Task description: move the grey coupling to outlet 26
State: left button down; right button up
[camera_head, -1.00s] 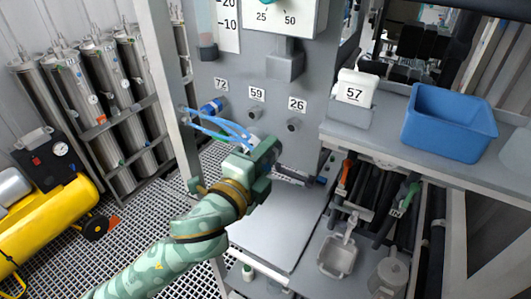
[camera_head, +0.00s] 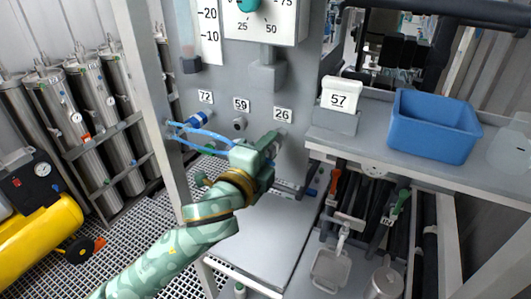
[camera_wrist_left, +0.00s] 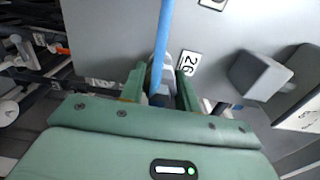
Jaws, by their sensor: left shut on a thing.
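My left gripper (camera_head: 274,146) is at the grey panel, just below the label 26 (camera_head: 283,114), and covers most or all of outlet 26. In the left wrist view its two green fingers are shut on the grey coupling (camera_wrist_left: 169,72), with a blue hose (camera_wrist_left: 161,45) running up from between them. The coupling is close to the panel under the label 26; whether it touches or sits on the outlet I cannot tell. Outlet 59 (camera_head: 239,124) shows bare to the left. My right gripper is not in view.
A blue coupling (camera_head: 198,119) is at outlet 72, and blue hoses (camera_head: 200,133) run from the left post towards my gripper. A grey box (camera_head: 267,75) juts out above label 26. A shelf at right holds a block marked 57 (camera_head: 341,96) and a blue bin (camera_head: 433,125).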

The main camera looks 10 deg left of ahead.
pick_arm(q)
jog(key=shift+r+p, duration=0.1)
jog(key=shift+p, duration=0.8)
dwell(1.8)
jog(key=shift+w+d, duration=0.2)
jog(key=shift+w, duration=0.35)
dwell(0.6)
jog(key=c, duration=0.9)
grip_release()
jog(key=p+v, duration=0.2)
jog(key=v, duration=1.4)
jog(key=shift+s+p, duration=0.2)
jog(key=shift+p, duration=0.1)
